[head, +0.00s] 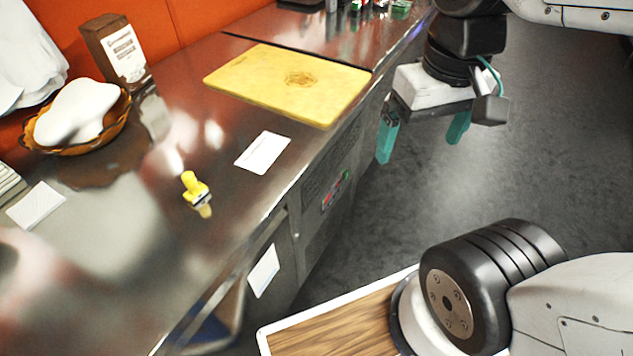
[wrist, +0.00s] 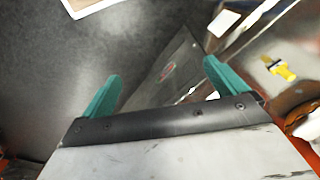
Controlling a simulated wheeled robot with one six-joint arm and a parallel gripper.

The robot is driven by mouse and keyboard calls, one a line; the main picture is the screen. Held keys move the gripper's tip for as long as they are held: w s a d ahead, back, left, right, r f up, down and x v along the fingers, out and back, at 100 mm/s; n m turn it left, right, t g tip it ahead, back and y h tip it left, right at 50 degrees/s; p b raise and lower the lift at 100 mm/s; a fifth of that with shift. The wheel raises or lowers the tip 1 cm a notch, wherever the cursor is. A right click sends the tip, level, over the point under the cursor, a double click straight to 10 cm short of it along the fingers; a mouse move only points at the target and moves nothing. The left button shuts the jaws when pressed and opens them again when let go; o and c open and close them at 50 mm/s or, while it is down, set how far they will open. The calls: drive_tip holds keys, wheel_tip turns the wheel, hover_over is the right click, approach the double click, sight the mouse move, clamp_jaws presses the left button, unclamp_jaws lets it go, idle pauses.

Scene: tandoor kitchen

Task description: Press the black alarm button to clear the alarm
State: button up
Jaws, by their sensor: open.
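My gripper (head: 420,147) is open and empty, with two teal fingers spread apart. It hangs over the floor to the right of the steel counter's front, apart from it. A dark control panel (head: 336,190) with small red and green marks is set in the counter front, left of and below my gripper.
The steel counter (head: 120,235) holds a yellow cutting board (head: 270,75), a white card (head: 263,152), a small yellow object (head: 194,186), a basket (head: 110,128) and a menu stand (head: 118,50). A paper label (head: 264,271) is on the counter front. Dark floor (head: 560,130) lies free at right.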

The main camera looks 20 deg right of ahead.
drive_tip(key=w+d+f+m+g+y, duration=0.25)
drive_tip(key=w+d+f, duration=0.2)
drive_tip(key=f, duration=0.35)
drive_tip(key=w+d+f+m+g+y, duration=0.1)
drive_tip(key=w+d+f+m+y, duration=0.3)
drive_tip(key=f, duration=0.3)
drive_tip(key=w+d+f+m+g+y, duration=0.1)
drive_tip(key=w+d+f+m+y, duration=0.1)
drive_tip(key=w+f+m+y, duration=0.35)
drive_tip(key=w+d+f+m+t, duration=0.25)
drive_tip(key=f+m+t, duration=0.25)
drive_tip(key=f, duration=0.8)
drive_tip(key=w+d+f+m+t, duration=0.1)
drive_tip(key=d+f+m+t, duration=0.35)
drive_tip(key=f, duration=0.75)
drive_tip(key=w+d+f+m+t, duration=0.15)
drive_tip(key=f+m+t, duration=0.45)
drive_tip(key=f, duration=0.7)
drive_tip(key=w+a+t+h, duration=0.1)
drive_tip(key=w+a, duration=0.3)
drive_tip(key=w, duration=0.6)
drive_tip(key=shift+w+f+t, duration=0.15)
drive_tip(key=shift+t, duration=0.65)
drive_tip(key=shift+d, duration=0.1)
